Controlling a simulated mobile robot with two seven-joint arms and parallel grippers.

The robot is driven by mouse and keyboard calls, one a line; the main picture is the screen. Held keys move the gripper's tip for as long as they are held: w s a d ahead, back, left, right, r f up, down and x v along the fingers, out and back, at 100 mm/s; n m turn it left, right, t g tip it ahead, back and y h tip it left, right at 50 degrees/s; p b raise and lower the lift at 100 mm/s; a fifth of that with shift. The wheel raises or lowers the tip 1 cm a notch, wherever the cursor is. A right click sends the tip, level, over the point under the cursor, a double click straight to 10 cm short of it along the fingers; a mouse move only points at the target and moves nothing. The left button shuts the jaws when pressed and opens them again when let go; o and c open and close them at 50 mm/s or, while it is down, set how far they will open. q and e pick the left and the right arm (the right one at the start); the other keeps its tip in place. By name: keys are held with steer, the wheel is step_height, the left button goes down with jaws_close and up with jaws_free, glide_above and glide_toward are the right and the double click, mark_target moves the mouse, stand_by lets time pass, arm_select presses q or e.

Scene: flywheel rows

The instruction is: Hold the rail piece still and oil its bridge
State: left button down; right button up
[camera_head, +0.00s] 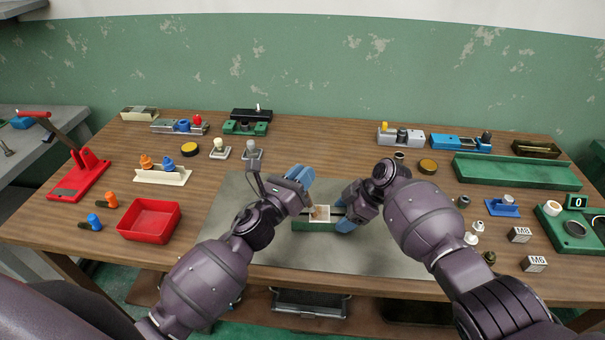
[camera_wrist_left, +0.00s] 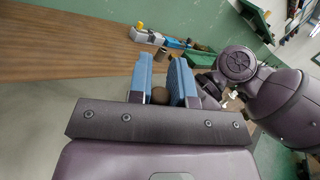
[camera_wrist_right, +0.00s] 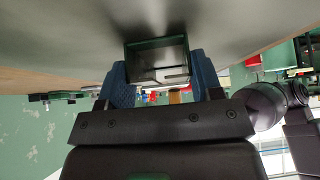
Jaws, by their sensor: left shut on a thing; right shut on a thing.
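The rail piece (camera_head: 300,224) is a green channel-like block with a pale square part, the bridge (camera_head: 320,217), across its middle. It sits on the grey mat. My right gripper (camera_head: 346,215) is shut on its right side; in the right wrist view the piece (camera_wrist_right: 155,54) lies between the blue fingers (camera_wrist_right: 160,84). My left gripper (camera_head: 303,184) is above the bridge, shut on a small brownish tool (camera_wrist_left: 160,95), whose rounded end shows between the fingers. Its lower end is at or just above the bridge; contact cannot be told.
The grey mat (camera_head: 240,210) is mostly bare around the piece. A red tray (camera_head: 150,220) stands at left, a long green tray (camera_head: 515,172) at right. Small parts and blocks (camera_head: 519,235) line the right side. Several fixtures stand along the back edge.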

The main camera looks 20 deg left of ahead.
arm_select(q)
step_height(320, 180, up, 7)
stand_by(0.8)
steer(key=shift+f, duration=0.1)
stand_by(1.2)
steer(key=shift+d+f, duration=0.35)
steer(key=shift+f, duration=0.55)
steer(key=shift+d+f, duration=0.4)
steer(key=shift+f, duration=0.55)
steer(key=shift+d+f, duration=0.35)
steer(key=shift+f, duration=0.55)
steer(key=shift+f, duration=0.65)
steer(key=shift+w, duration=0.65)
steer(key=shift+s, duration=0.1)
